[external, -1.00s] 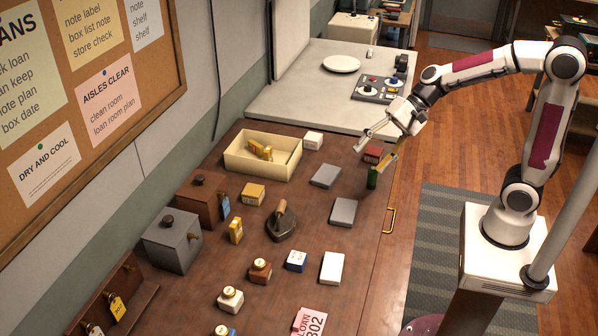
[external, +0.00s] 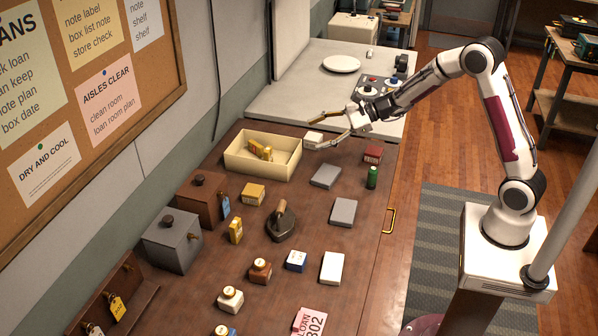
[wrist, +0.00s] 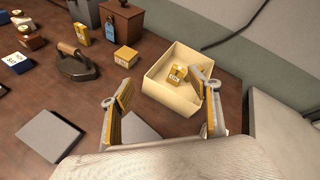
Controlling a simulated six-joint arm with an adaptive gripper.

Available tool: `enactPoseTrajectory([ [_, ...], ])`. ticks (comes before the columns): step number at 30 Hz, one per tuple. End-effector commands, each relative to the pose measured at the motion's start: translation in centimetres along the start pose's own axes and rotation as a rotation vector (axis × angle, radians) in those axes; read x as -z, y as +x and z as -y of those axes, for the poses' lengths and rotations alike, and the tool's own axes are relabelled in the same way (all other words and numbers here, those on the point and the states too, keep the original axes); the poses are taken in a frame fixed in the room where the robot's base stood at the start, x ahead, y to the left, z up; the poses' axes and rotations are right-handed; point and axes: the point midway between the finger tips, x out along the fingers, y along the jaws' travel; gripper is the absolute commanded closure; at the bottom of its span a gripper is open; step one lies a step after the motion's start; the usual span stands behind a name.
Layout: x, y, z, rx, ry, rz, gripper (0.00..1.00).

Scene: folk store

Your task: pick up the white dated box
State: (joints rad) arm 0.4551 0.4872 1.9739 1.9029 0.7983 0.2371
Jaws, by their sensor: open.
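A flat white box (external: 332,268) lies nearer the front of the table, also with no readable date.
The cream tray (external: 233,160) holds yellow boxes. Flat grey boxes (external: 326,176), a red box (external: 373,155) and a green bottle (external: 372,178) stand right of it. A dark iron (external: 282,227) is farther forward. A pale counter (external: 290,110) lies behind.

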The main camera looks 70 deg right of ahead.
Motion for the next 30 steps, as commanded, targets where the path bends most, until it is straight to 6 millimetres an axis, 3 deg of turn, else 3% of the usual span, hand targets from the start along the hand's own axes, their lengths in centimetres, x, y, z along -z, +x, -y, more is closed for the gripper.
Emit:
enactPoseTrajectory([
  [9,9.5,1.8,5.5,0.187,0.311,-0.045,0.39],
  [18,17.7,2.0,8.7,0.341,0.545,-0.074,0.39],
  [24,20.4,1.9,9.6,0.393,0.619,-0.08,0.39],
  [30,20.9,1.9,9.7,0.404,0.634,-0.082,0.39],
])
